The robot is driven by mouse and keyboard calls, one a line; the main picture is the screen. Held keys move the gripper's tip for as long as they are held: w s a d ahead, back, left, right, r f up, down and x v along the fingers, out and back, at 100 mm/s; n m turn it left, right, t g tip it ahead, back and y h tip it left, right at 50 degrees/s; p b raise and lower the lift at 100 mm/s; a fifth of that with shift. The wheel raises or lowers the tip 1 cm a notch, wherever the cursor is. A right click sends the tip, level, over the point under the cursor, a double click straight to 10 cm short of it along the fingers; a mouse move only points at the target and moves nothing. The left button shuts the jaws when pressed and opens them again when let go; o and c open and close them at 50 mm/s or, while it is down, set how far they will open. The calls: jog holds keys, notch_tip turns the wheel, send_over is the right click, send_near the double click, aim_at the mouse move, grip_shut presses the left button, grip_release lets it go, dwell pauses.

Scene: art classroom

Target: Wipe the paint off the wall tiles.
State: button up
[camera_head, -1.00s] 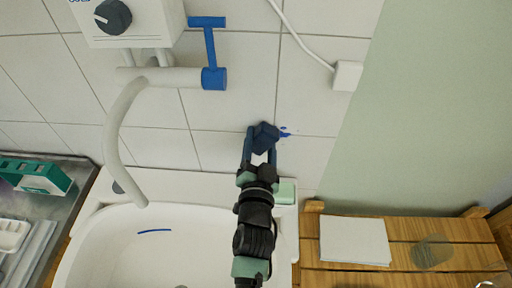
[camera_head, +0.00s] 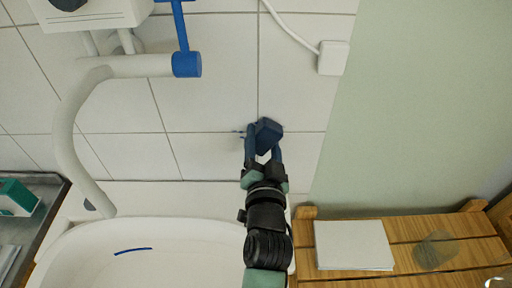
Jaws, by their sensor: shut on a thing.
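The white wall tiles (camera_head: 213,100) fill the upper left and middle of the head view. My gripper (camera_head: 263,154) is shut on a dark blue block-like wiper (camera_head: 268,135), held at the tiles near a grout crossing. I cannot tell how firmly it touches the wall. A small faint bluish paint mark (camera_head: 241,133) shows on the tiles just left of the block. Any paint behind the block is hidden.
A white basin (camera_head: 160,255) with a blue streak lies below. A white spout (camera_head: 68,130) and blue lever (camera_head: 186,62) are at left. A socket (camera_head: 332,58) with a cable is at upper right. A wooden slatted surface (camera_head: 410,254) holds white paper (camera_head: 352,245).

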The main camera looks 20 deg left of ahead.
jog(key=shift+w+d+f+b, duration=0.1)
jog(key=shift+w+d+b, duration=0.15)
jog(key=shift+d+b, duration=0.6)
jog(key=shift+w+d+f+b, duration=0.1)
jog(key=shift+w+d+b, duration=0.15)
jog(key=shift+d+b, duration=0.6)
jog(key=shift+w+d+r, duration=0.15)
jog(key=shift+d+r, duration=0.05)
jog(key=shift+d, duration=0.2)
jog(key=shift+r, duration=0.1)
jog(key=a+p, duration=0.1)
jog(key=s+a+p, duration=0.1)
jog(key=a+p, duration=0.1)
jog(key=shift+a+r, duration=0.1)
jog(key=shift+a, duration=0.15)
jog(key=shift+s+a, duration=0.1)
jog(key=shift+a, duration=0.1)
jog(key=shift+s+a+p, duration=0.1)
jog(key=shift+a+p, duration=0.3)
jog(key=shift+p, duration=0.4)
jog(key=a+p, duration=0.2)
jog(key=p, duration=0.1)
jog(key=shift+s, duration=0.3)
jog(key=shift+s+a+p, duration=0.1)
jog(key=shift+a+p, duration=0.15)
jog(key=shift+p, duration=0.1)
